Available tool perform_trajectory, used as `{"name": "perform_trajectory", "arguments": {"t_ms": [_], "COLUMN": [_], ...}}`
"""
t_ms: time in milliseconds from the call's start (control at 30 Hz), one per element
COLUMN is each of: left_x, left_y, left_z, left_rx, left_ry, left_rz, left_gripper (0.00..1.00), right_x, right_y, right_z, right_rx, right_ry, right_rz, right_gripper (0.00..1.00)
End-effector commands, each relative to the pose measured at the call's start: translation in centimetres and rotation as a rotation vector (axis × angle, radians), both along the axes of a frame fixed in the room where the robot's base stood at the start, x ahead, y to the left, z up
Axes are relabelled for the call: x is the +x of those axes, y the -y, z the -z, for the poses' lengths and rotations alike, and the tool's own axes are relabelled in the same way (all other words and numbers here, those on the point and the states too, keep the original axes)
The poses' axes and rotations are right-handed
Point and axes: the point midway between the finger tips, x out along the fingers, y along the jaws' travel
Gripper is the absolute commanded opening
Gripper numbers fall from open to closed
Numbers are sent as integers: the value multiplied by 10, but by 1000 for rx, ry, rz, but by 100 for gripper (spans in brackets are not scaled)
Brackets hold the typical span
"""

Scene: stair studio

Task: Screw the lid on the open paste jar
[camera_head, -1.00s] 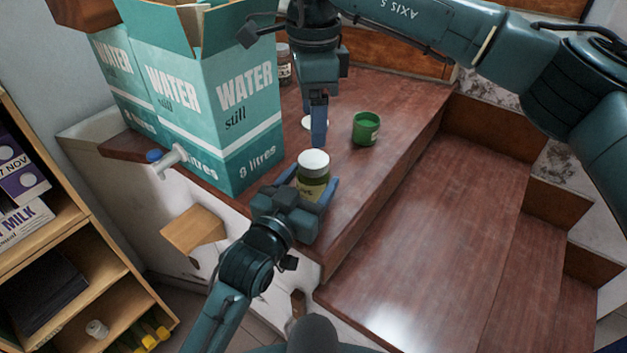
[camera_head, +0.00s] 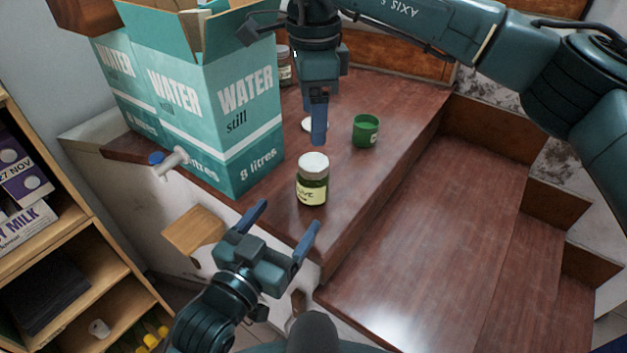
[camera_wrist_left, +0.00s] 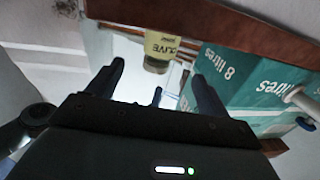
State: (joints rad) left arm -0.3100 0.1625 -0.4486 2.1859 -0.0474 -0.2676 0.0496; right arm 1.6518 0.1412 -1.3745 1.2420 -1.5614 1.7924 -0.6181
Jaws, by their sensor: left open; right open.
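A jar with a yellow label reading "OLIVE" (camera_head: 312,192) stands upright on the brown wooden landing, a white lid (camera_head: 313,161) on its top. Its label also shows in the left wrist view (camera_wrist_left: 160,46). My left gripper (camera_head: 289,215) is open and empty, in front of the jar and apart from it. A white disc (camera_head: 306,125), seemingly a loose lid, lies behind my right gripper (camera_head: 318,137), which partly hides it. The right gripper is open, points down, and its fingers overlap in this view. A green open-topped container (camera_head: 365,131) stands to the right.
A large teal water carton (camera_head: 262,150) with open flaps stands left of the jar. Another jar (camera_head: 283,68) stands at the back, partly hidden by my right arm. Steps drop away at the right edge of the landing. A wooden shelf (camera_head: 75,245) is at left.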

Motion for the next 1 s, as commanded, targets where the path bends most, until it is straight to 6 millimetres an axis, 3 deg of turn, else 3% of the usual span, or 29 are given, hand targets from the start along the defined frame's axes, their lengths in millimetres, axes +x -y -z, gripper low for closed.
{"name": "perform_trajectory", "arguments": {"t_ms": [100,300,1000], "left_x": [-17,-30,-31], "left_y": [-9,-15,-15], "left_z": [0,0,0], "left_rx": [1,0,0], "left_ry": [-3,0,0], "left_rz": [0,0,0], "left_gripper": [80,80,80], "right_x": [0,0,0], "right_y": [0,0,0], "right_z": [-1,-2,-2], "right_rx": [0,0,0], "right_ry": [0,0,0], "right_rz": [0,0,0], "right_gripper": [71,71,71]}}
